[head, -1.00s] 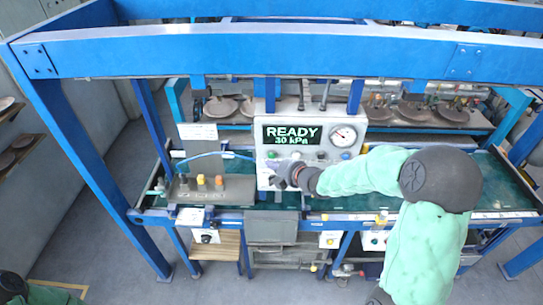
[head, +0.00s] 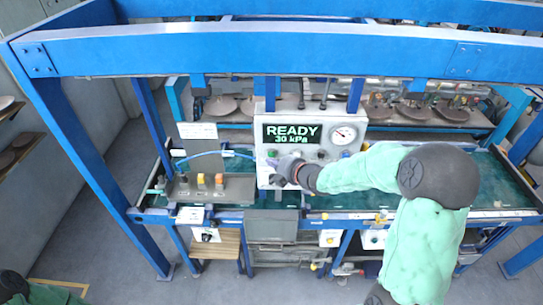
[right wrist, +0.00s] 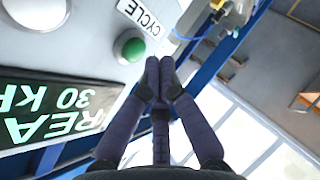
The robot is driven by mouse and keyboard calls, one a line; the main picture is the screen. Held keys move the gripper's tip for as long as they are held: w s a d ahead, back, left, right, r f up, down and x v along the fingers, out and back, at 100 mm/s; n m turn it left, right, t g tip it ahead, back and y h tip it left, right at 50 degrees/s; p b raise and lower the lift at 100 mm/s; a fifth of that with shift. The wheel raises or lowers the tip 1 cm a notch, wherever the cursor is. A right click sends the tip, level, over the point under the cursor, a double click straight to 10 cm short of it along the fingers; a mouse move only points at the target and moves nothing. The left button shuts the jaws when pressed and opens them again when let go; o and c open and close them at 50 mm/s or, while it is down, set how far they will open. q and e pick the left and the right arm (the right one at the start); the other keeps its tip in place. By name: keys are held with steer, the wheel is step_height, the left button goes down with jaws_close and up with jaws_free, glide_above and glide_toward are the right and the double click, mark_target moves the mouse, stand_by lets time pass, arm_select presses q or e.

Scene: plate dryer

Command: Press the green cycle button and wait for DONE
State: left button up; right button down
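The control panel (head: 338,172) is a pale upright box with a display (head: 292,133) reading READY and 30 kPa. The green cycle button (right wrist: 130,47) is a green dome in a pale ring, beside a CYCLE label (right wrist: 138,14) in the right wrist view. In the head view the green button (head: 272,154) shows at the panel's left, just above my right gripper (head: 275,168). My right gripper, also in the right wrist view (right wrist: 160,72), has its fingertips together and empty. They appear beside the button; contact is not visible. My left gripper is out of view.
A gauge (head: 344,135) and other buttons are on the panel. A grey block with coloured knobs (head: 202,181) stands left of it, with a blue hose between. A blue frame beam (head: 250,50) crosses overhead. Plates (head: 222,105) stand behind.

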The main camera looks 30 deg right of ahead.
steer(key=shift+w, duration=0.15)
stand_by(0.5)
steer(key=shift+w+d, duration=0.2)
steer(key=shift+w, duration=0.05)
steer(key=shift+w+d, duration=0.25)
steer(key=shift+w, duration=0.1)
stand_by(0.9)
steer(key=shift+s+a, duration=0.1)
steer(key=shift+s, duration=0.05)
steer(key=shift+s+a+b, duration=0.4)
steer(key=shift+s+b, duration=0.2)
stand_by(0.3)
